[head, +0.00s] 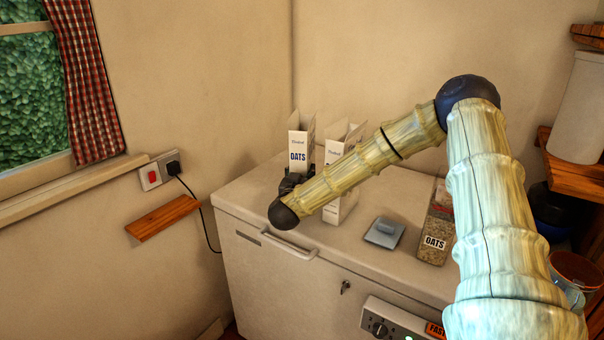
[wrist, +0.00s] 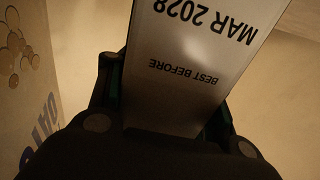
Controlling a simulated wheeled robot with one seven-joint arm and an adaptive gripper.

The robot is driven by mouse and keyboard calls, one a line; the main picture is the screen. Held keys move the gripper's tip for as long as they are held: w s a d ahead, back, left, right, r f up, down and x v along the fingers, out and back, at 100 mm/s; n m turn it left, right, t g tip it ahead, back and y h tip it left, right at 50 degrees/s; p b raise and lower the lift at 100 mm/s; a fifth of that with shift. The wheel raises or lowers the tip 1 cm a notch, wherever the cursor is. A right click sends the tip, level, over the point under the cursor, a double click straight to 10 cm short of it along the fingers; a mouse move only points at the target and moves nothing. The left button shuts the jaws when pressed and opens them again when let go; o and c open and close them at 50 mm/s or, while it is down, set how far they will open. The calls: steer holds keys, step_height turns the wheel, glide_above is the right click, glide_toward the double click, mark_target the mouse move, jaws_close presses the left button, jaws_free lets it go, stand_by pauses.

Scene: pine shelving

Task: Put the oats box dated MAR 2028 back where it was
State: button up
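The oats box dated MAR 2028 (wrist: 190,70) fills the middle of the wrist view, its "BEST BEFORE" print upside down. In the head view, the white carton in my gripper (head: 299,148) reads OATS and has open top flaps. My gripper (head: 290,184) is shut on it, with a finger on each side in the wrist view (wrist: 168,110). The carton's lower end is hidden, so I cannot tell whether it touches the freezer top. A second white carton (head: 334,155) stands just right of it, partly behind my arm; it also shows in the wrist view (wrist: 25,80).
The chest freezer (head: 250,200) has a grey-blue flat item (head: 384,232) and a clear oats container (head: 436,242) on top, right of the cartons. A wall socket (head: 158,172) and small wooden shelf (head: 163,217) are at left. Wooden shelves (head: 575,178) stand at right.

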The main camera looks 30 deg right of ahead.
steer(key=o, duration=0.3)
steer(key=shift+o, duration=0.2)
steer(key=b+v, duration=0.2)
steer(key=v, duration=1)
steer(key=shift+r, duration=0.2)
